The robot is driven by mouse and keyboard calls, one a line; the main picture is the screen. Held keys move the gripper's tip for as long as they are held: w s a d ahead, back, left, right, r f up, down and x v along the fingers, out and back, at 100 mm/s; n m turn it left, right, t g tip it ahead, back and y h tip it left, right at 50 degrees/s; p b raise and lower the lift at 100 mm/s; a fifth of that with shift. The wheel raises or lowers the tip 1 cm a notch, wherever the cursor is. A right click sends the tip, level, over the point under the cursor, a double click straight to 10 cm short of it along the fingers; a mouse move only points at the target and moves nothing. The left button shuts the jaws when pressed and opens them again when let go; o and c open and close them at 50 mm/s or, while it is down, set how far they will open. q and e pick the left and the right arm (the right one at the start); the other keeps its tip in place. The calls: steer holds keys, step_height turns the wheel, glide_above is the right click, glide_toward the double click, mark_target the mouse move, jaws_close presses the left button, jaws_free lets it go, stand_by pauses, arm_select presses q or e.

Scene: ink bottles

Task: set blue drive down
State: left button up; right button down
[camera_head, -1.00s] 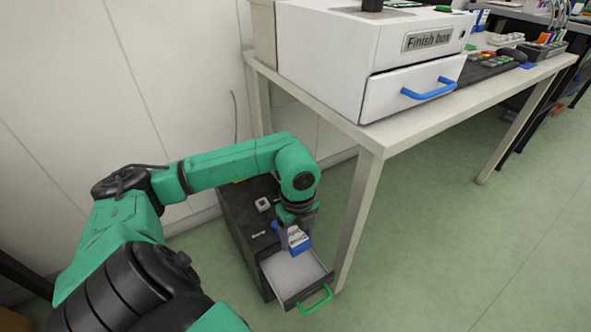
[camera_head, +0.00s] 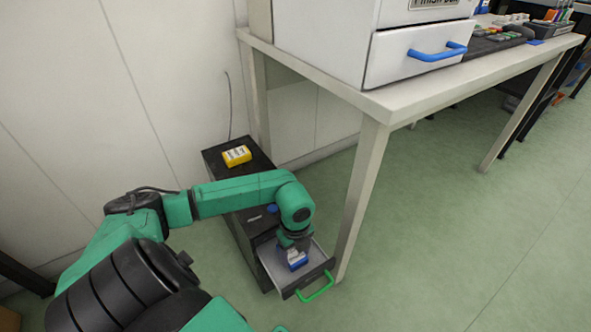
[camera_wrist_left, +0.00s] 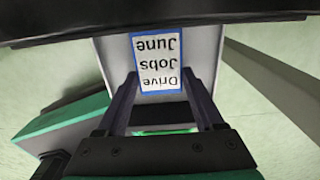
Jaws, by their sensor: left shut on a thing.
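The blue drive (camera_head: 297,260) is a small blue block with a white label. My left gripper (camera_head: 293,247) points down over the open drawer (camera_head: 318,262) of the dark cabinet and is shut on the drive. In the left wrist view the drive (camera_wrist_left: 158,62) shows its label, upside down, reading "Drive Jobs June", between the two fingers of my left gripper (camera_wrist_left: 160,95). The drawer's light inside (camera_wrist_left: 205,50) lies around it. I cannot tell whether the drive touches the drawer floor. My right gripper is not in view.
The drawer has a green handle (camera_head: 314,287). A yellow box (camera_head: 237,156) sits on the cabinet top (camera_head: 212,158). A table leg (camera_head: 360,200) stands close to the drawer's right. The white finish box (camera_head: 330,45) with a blue handle is on the table above.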

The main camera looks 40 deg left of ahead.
arm_select(q)
steer(key=o, duration=1.5)
